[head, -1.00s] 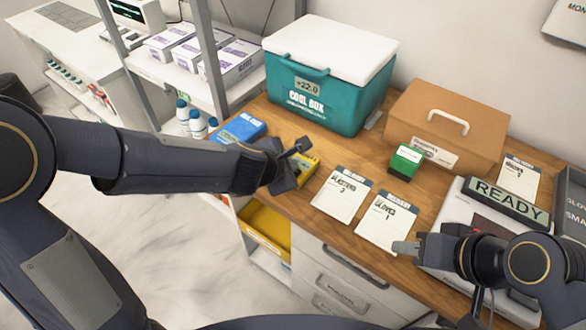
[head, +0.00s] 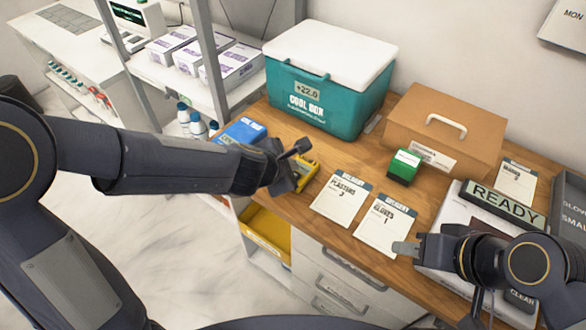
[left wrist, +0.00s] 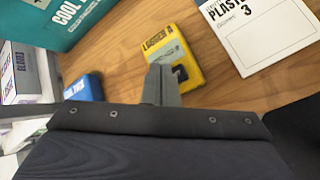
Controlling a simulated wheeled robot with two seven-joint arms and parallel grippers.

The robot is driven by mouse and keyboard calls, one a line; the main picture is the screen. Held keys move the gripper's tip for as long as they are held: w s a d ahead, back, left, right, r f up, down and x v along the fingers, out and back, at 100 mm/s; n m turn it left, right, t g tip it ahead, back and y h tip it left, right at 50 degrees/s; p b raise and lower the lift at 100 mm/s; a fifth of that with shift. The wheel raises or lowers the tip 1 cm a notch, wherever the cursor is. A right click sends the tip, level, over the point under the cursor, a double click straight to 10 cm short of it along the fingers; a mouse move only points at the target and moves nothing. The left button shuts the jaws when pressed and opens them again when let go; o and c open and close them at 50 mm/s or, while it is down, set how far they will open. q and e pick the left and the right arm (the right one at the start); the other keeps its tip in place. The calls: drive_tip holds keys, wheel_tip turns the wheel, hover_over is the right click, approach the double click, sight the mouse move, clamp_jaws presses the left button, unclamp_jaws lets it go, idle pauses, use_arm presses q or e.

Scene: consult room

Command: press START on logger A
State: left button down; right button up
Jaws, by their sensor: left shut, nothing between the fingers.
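Logger A (head: 309,170) is a small yellow device lying on the wooden desk, partly hidden behind my left gripper in the head view. In the left wrist view its yellow case (left wrist: 165,40) shows the label "LOGGER A" and a dark part near its lower end. My left gripper (head: 302,147) is shut and empty over the near side of the logger. Its fingers (left wrist: 160,82) cover part of the logger's lower left in the wrist view. I cannot tell whether they touch it, and the START button is not clearly readable. My right gripper (head: 402,248) is at the desk's front edge.
A blue box (head: 243,130) lies left of the logger, and the teal cool box (head: 315,105) stands behind. Cards for plasters (head: 342,197) and gloves (head: 384,224), a green box (head: 404,167) and a brown case (head: 445,125) are to the right.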

use_arm(q)
drive_tip(key=shift+r, duration=0.1)
wheel_tip(320, 180, up, 5)
drive_tip(key=p, duration=0.5)
idle(0.4)
idle(0.5)
drive_tip(key=s+a+r+m+h, duration=0.3)
drive_tip(key=s+a+r+m, duration=0.6)
drive_tip(key=a+r+m, duration=0.15)
drive_tip(key=s+a+f+m+g+y, duration=0.1)
drive_tip(key=s+a+f+m+y, duration=0.1)
drive_tip(key=s+a+m, duration=0.2)
drive_tip(key=s+a+f+m+g+y, duration=0.1)
drive_tip(key=s+a+f+m, duration=0.2)
drive_tip(key=s, duration=0.7)
drive_tip(key=shift+a+m+y, duration=0.4)
drive_tip(key=shift+a+m, duration=0.55)
drive_tip(key=shift+a, duration=0.25)
